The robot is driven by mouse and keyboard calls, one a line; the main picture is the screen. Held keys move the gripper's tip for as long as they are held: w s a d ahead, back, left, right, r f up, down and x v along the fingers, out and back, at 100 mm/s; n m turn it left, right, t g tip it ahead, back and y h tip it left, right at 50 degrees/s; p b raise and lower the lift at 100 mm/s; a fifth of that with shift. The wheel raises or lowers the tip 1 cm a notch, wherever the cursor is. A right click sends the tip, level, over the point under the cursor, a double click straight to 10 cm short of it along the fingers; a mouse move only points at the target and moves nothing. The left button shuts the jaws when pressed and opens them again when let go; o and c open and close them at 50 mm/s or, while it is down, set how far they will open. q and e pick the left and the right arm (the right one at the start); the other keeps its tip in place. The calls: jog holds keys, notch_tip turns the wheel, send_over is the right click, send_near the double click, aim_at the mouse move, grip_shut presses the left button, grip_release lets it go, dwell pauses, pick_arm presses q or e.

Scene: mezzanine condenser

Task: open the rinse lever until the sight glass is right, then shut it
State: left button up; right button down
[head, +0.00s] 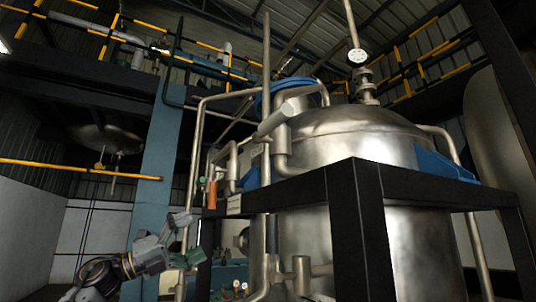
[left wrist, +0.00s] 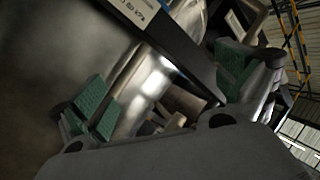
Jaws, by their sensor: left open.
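My left gripper (head: 188,240) is at the lower left of the head view, below and left of an orange upright part (head: 212,194). A small green part (head: 202,181) is beside the orange one, on the pipework left of the steel vessel. I cannot tell which of these is the rinse lever or the sight glass. In the left wrist view the green-padded fingers of my left gripper (left wrist: 172,90) are spread wide, with nothing held between them. Behind them are blurred steel surfaces and a pipe. My right gripper is out of view.
A large steel vessel (head: 350,130) stands in a black frame (head: 362,230). Its near left edge and a vertical steel pipe (head: 192,150) are close to my left gripper. A white label plate (head: 234,204) is on the frame. A blue column (head: 157,170) stands behind.

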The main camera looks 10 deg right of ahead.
pick_arm(q)
jog(key=s+d+r+m+g+y, duration=0.25)
jog(key=s+r+m, duration=0.45)
jog(key=s+r, duration=0.7)
jog(key=m+t+y+b, duration=0.1)
jog(key=m+t+y, duration=0.2)
send_near(268, 119)
jog(key=v, duration=0.4)
jog(key=shift+d+r, duration=0.1)
jog(key=shift+d, duration=0.1)
jog(key=p+x, duration=0.3)
jog(key=x, duration=1)
jog(key=shift+w+d+p, duration=0.15)
jog(key=shift+d+p, duration=0.15)
jog(key=shift+p, duration=0.1)
jog(key=shift+a, duration=0.15)
jog(key=c, duration=1.3)
